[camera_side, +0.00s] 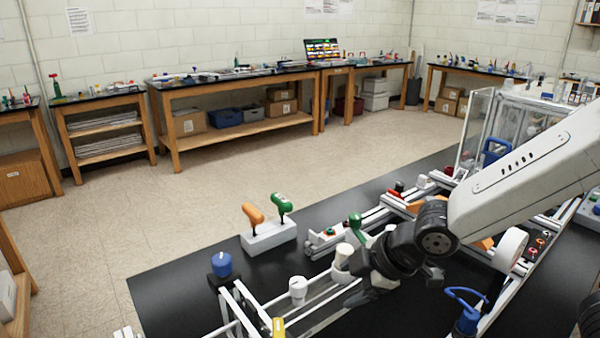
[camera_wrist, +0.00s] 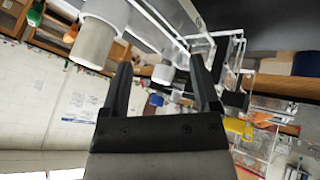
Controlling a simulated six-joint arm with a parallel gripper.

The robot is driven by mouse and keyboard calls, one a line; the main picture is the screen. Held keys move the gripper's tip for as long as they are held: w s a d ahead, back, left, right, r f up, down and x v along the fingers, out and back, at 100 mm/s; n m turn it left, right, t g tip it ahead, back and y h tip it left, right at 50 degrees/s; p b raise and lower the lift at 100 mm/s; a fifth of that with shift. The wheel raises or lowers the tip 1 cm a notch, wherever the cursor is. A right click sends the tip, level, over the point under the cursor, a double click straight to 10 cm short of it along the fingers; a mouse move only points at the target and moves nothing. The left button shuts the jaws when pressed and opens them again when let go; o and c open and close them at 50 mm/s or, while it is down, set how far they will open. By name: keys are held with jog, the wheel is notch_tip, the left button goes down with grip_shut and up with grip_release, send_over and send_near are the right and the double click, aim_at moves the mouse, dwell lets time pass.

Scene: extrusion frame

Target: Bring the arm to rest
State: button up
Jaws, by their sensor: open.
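My gripper (camera_side: 366,288) is at the end of my arm, low over the extrusion frame on the black table. In the wrist view its two black fingers (camera_wrist: 160,64) stand apart, with nothing held between them. A white capped post (camera_side: 298,288) shows left of the gripper in the side view. A cream cylinder (camera_side: 343,256) stands close beside the gripper; I cannot tell whether they touch. In the wrist view a pale cylinder (camera_wrist: 96,40) is at upper left, and a white knob (camera_wrist: 163,73) appears beyond the gap between the fingers.
A grey block (camera_side: 268,236) holds orange and green-handled tools. A blue knob (camera_side: 222,264) tops a frame corner. Aluminium rails (camera_side: 240,310) run across the table. A blue-handled item (camera_side: 467,318) stands at front right. The black tabletop (camera_side: 165,295) is bare at left.

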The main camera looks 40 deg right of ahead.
jog(key=s+d+f+m+g+h, duration=0.1)
jog(key=s+d+f+m+g, duration=0.1)
jog(key=d+m, duration=0.4)
jog(key=s+d+f+m+g+h, duration=0.1)
jog(key=s+d+f+m+g, duration=0.1)
jog(key=d+f+m, duration=0.2)
jog(key=d+m, duration=0.2)
jog(key=d, duration=0.1)
jog(key=shift+f+h, duration=0.3)
